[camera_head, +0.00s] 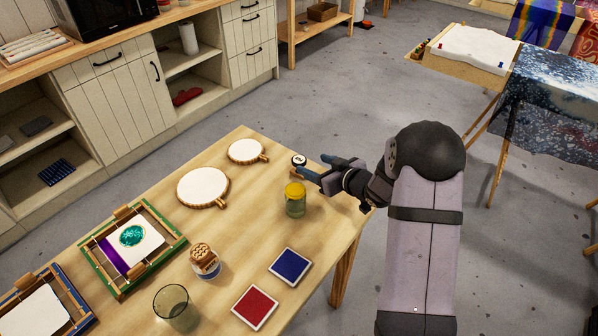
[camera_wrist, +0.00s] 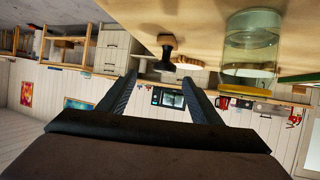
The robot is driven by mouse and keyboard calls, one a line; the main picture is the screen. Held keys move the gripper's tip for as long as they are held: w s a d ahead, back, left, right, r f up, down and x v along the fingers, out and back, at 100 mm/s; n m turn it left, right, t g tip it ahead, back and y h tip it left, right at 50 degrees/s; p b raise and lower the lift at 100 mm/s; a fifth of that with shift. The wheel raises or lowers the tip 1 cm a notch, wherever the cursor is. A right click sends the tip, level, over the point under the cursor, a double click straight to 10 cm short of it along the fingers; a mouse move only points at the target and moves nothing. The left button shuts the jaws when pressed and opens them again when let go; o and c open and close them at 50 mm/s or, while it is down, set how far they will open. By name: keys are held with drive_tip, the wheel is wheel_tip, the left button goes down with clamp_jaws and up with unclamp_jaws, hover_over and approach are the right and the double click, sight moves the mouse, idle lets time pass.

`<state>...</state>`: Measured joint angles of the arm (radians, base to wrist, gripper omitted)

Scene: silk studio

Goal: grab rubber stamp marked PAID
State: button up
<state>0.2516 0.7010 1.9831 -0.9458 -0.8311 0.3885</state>
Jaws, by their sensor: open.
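A small stamp (camera_head: 298,161) stands near the table's far right edge. Its top is a white disc with a dark mark too small to read. In the wrist view the stamp (camera_wrist: 167,55) has a wooden base and a black handle, and the picture is turned over. My gripper (camera_head: 311,165) is open and empty, close beside the stamp at the table's right edge. In the wrist view the stamp shows beyond and between the fingertips of my gripper (camera_wrist: 167,84). I cannot tell whether a finger touches it.
A glass jar with a yellow lid (camera_head: 295,199) stands just in front of the fingers. Two round white hoops (camera_head: 203,187) lie to the left. A blue pad (camera_head: 290,264), a red pad (camera_head: 254,306), a bundle of sticks in a pot (camera_head: 205,263) and an empty glass (camera_head: 173,303) stand nearer.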

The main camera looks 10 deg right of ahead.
sight(300, 160)
drive_tip(key=shift+a+f, duration=0.15)
drive_tip(key=shift+a, duration=0.15)
drive_tip(key=shift+w+a+y, duration=0.15)
drive_tip(key=shift+w+y, duration=0.1)
drive_tip(key=shift+y, duration=0.05)
drive_tip(key=shift+p+x, duration=0.7)
drive_tip(key=shift+x, duration=2.45)
drive_tip(key=shift+w, duration=0.1)
drive_tip(key=shift+p+x, duration=0.9)
drive_tip(key=shift+x, duration=1.65)
drive_tip(key=shift+a, duration=0.1)
drive_tip(key=c, duration=1.2)
